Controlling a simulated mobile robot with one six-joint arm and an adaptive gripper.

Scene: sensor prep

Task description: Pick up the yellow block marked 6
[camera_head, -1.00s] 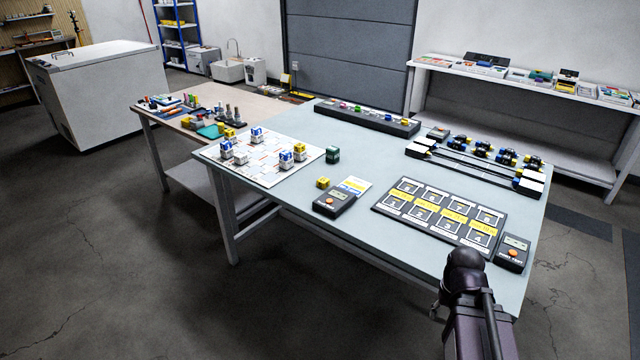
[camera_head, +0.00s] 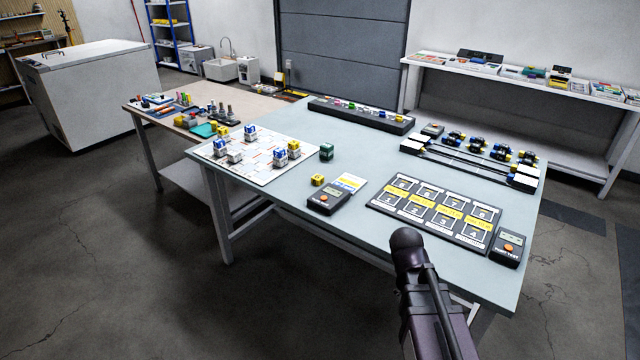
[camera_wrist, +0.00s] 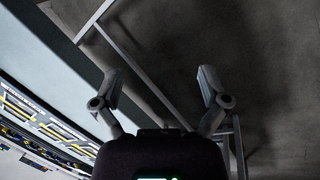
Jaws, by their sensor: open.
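Other blocks with yellow parts (camera_head: 293,149) stand on the white board at the left, also unreadable. My arm reaches in from the bottom of the head view, right of the lone block, and hides its own gripper there. In the wrist view my gripper (camera_wrist: 160,88) is open and empty, with its two fingers spread apart over the floor beside the table edge.
A numbered pad (camera_head: 376,205) and a second device (camera_head: 508,246) lie along the near right. A white board (camera_head: 222,160) with blocks and a dark green block (camera_head: 326,151) are further left. Black rails (camera_head: 470,163) and a dark rack (camera_head: 360,114) stand behind.

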